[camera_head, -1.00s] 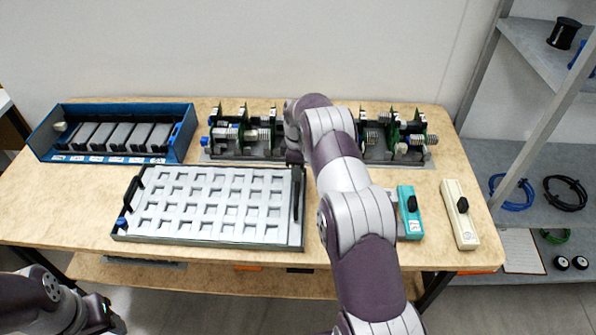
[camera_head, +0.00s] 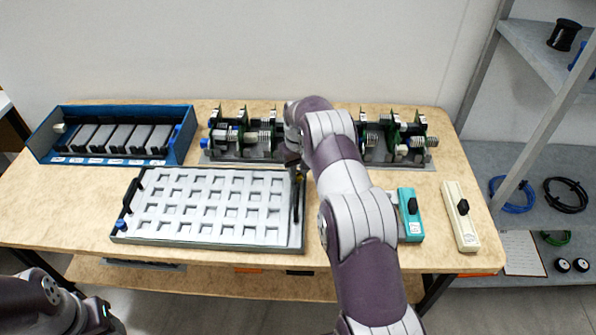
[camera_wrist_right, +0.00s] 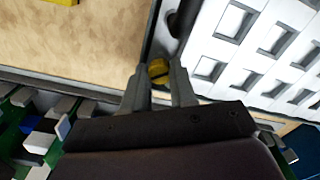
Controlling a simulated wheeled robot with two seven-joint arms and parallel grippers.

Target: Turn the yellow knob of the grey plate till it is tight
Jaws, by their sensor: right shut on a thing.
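The grey plate (camera_head: 292,232), with rows of square pockets and black handles at both ends, lies flat on the table in the head view. Its yellow knob (camera_wrist_right: 158,72) shows in the right wrist view at the plate's corner, beside a black handle. My right gripper (camera_wrist_right: 159,80) is shut on the yellow knob, a finger on either side. In the head view my right arm hides most of this gripper at the plate's far right corner. My left gripper (camera_head: 100,318) is at the bottom left, low beside the table; its fingers are not clear.
A blue box (camera_head: 112,160) with grey modules stands at the back left. A grey rack (camera_head: 215,158) of green boards and rollers runs behind the plate. A teal device (camera_head: 410,225) and a cream device (camera_head: 467,230) lie on the right. The table's front left is bare.

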